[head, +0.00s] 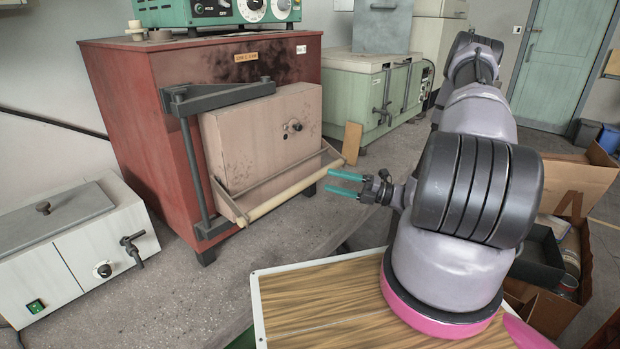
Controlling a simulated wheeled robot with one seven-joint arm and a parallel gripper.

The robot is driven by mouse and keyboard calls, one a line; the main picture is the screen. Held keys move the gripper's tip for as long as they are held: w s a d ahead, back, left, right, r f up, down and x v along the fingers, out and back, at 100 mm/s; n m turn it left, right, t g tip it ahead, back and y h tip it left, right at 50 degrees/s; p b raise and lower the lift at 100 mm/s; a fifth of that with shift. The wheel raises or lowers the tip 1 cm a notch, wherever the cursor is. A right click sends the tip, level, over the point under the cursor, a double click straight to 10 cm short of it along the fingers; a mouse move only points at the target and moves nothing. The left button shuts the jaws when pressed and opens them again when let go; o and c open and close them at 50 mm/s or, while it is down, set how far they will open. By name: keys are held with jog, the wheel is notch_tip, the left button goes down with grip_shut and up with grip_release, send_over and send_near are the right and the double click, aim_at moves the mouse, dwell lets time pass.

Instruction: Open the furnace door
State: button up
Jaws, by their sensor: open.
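The furnace (140,120) is a dark red box standing on the concrete bench. Its door (262,135) is a thick pinkish block on its front face, with dark hinge bars (190,160) at its left side. It looks closed against the furnace. A pale bar handle (285,197) runs along the door's lower front on two metal brackets. My gripper (345,183) has teal fingers that point left towards the handle's right end. The fingers are open and empty, just right of the handle and apparently apart from it.
A green and white control unit (215,10) stands on the furnace. A white bath with a grey lid (70,240) stands at the left, and a green furnace (370,90) behind at the right. A small tan board (351,143) stands near the door. Cardboard boxes (570,180) are at the right.

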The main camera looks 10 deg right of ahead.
jog(key=w+a+m+t, duration=0.2)
jog(key=w+a, duration=0.3)
jog(key=a, duration=0.3)
jog(key=shift+w+a+h, duration=0.15)
jog(key=shift+w+h, duration=0.05)
jog(key=shift+h, duration=0.2)
jog(key=shift+r, duration=0.1)
grip_shut()
dwell(1.2)
